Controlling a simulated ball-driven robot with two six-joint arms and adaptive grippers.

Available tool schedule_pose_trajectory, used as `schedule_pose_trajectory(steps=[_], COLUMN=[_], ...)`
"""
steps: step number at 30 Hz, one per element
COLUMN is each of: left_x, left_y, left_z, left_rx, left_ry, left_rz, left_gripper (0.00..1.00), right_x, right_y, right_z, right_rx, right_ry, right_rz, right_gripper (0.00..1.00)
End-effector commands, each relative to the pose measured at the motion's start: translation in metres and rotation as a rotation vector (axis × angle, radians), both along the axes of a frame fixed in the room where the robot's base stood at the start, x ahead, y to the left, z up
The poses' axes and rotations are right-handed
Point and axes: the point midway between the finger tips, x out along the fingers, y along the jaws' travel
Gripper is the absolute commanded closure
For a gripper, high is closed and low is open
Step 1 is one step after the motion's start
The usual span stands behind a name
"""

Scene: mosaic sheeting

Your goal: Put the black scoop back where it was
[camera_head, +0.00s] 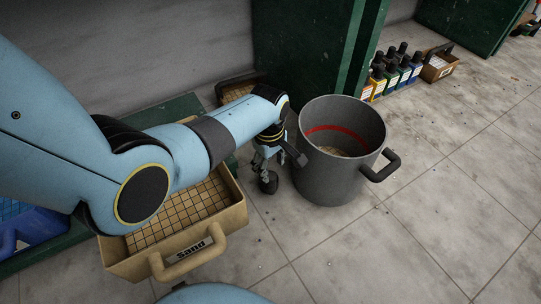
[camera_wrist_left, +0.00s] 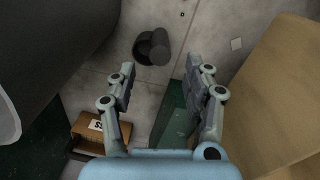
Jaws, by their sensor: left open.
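The black scoop (camera_wrist_left: 152,47) appears in the left wrist view as a small dark cup with a thick handle, on the grey floor ahead of the fingertips. In the head view it shows as a dark rounded shape (camera_head: 268,183) just below my left gripper (camera_head: 267,158). My left gripper, also in the left wrist view (camera_wrist_left: 163,80), is open, with nothing between its fingers and apart from the scoop. It hangs between the grey pot (camera_head: 333,185) and the tan crate (camera_head: 232,222) labelled "Sand". My right gripper is not in view.
The pot has a black side handle (camera_head: 382,168) and a red band inside. A blue bin (camera_head: 38,228) is at left. The tiled floor (camera_head: 440,215) at right is clear.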

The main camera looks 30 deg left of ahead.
Motion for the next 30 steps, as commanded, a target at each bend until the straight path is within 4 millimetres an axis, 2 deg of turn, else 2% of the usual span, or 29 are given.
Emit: schedule_pose_trajectory(steps=[1,4,14,20,23,26,27,29,30], left_x=[0.001,0.0,-0.002,-0.018,-0.037,-0.058,-0.071,-0.098,-0.121], left_y=[0.0,0.0,0.0,0.012,0.023,0.031,0.033,0.035,0.037], left_z=[0.007,0.012,0.016,0.024,0.049,0.091,0.108,0.127,0.135], left_rx=[0.0,0.0,0.0,0.025,0.078,0.16,0.198,0.255,0.292], left_ry=[-0.003,-0.002,0.0,-0.122,-0.273,-0.425,-0.473,-0.521,-0.537], left_rz=[0.0,0.0,-0.001,-0.126,-0.288,-0.465,-0.539,-0.657,-0.743], left_gripper=[0.49,0.49,0.49,0.49,0.49,0.49,0.49,0.49,0.49], right_x=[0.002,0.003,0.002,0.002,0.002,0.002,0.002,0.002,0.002], right_y=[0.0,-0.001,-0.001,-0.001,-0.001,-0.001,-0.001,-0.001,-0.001], right_z=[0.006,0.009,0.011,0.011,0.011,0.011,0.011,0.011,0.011], right_rx=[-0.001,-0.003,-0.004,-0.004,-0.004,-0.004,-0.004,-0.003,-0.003], right_ry=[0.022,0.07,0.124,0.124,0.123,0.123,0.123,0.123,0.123], right_rz=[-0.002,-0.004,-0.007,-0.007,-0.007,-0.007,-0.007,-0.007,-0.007], right_gripper=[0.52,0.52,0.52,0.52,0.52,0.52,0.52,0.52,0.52])
